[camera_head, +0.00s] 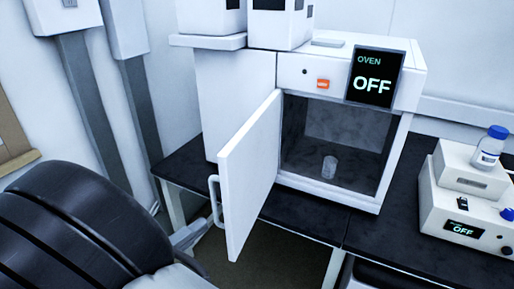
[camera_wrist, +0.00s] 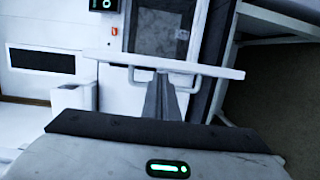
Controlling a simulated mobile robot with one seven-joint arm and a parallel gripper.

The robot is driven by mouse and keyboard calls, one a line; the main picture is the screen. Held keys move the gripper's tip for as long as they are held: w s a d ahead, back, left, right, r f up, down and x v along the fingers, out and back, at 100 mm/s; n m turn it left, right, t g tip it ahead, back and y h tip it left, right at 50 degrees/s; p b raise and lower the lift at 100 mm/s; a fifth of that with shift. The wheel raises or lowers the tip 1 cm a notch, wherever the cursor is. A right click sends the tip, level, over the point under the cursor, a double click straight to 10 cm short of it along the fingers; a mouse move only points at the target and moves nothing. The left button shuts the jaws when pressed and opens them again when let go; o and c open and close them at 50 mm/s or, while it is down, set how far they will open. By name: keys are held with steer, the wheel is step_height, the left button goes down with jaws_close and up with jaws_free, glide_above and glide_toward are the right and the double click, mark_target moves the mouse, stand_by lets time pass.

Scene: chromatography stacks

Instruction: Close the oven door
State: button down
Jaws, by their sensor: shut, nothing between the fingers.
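The white oven (camera_head: 290,62) stands on a dark bench, its display reading OFF. Its door (camera_head: 250,165) is hinged at the left of the opening and stands wide open, swung out toward the front. The door's bar handle (camera_head: 214,200) is on its outer left face. In the wrist view the door (camera_wrist: 205,68) shows nearly edge-on, with the handle (camera_wrist: 188,85) just below it. My gripper (camera_wrist: 161,78) is shut and empty, its fingertips at the middle of the handle. I cannot tell whether they touch it. In the head view my gripper (camera_head: 192,235) is low by the handle.
A small clear vessel (camera_head: 329,167) stands inside the oven. A white device (camera_head: 465,205) with a blue-capped bottle (camera_head: 490,146) is on the bench at right. White units (camera_head: 280,22) sit on top at left. The oven opening is otherwise clear.

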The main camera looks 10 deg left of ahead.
mark_target(216, 205)
steer(key=shift+n+t+y, duration=0.3)
steer(key=shift+t+y, duration=0.1)
steer(key=shift+t, duration=0.2)
steer(key=x, duration=0.2)
steer(key=a+x, duration=0.1)
steer(key=x, duration=0.5)
steer(key=shift+w+a+f, duration=0.1)
steer(key=shift+w+f, duration=0.1)
steer(key=shift+w, duration=0.3)
